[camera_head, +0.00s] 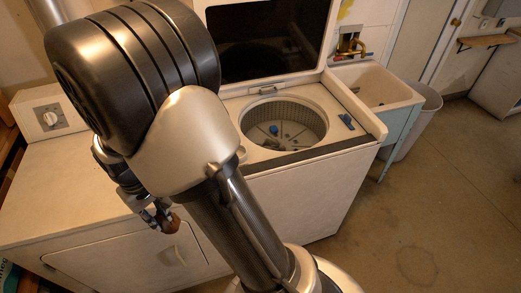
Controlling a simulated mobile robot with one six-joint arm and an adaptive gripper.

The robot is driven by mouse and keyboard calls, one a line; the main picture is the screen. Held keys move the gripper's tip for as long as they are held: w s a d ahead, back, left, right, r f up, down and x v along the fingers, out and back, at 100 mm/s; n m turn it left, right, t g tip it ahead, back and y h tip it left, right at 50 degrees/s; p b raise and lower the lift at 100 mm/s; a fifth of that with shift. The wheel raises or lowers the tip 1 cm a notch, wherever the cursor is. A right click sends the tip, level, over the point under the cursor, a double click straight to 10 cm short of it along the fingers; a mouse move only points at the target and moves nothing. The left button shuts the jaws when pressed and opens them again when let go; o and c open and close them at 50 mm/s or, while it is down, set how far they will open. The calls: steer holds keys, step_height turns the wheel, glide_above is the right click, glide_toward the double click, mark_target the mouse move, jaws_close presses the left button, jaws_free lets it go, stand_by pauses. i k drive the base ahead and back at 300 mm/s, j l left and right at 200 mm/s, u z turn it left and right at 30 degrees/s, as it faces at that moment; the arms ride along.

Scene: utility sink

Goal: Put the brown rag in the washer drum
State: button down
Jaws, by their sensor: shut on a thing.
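My gripper (160,214) is in front of the white dryer at the lower left, partly hidden by my own arm. It is shut on the brown rag (173,224), of which only a small brown piece shows by the fingertips. The washer (300,190) stands to the right with its lid up. Its round metal drum (300,118) is open at the top, with a blue-topped agitator (274,129) and a few small things inside. My gripper is well left of the drum opening and lower than the washer's top.
The white dryer (50,195) fills the left side. The raised washer lid (262,40) stands behind the drum. A blue object (346,121) lies on the washer's right rim. A utility sink (375,88) and a grey bin (415,118) stand at right. The floor at lower right is clear.

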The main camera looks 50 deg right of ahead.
mark_target(301, 148)
steer(key=k+z, duration=0.1)
steer(key=z, duration=0.35)
steer(key=k+l+z, duration=0.1)
steer(key=z, duration=0.35)
steer(key=l+z, duration=0.1)
steer(key=z, duration=0.3)
steer(key=i+l+z, duration=0.1)
steer(key=i, duration=0.45)
steer(key=i+l+z, duration=0.1)
steer(key=i+l, duration=0.15)
steer(key=i, duration=0.3)
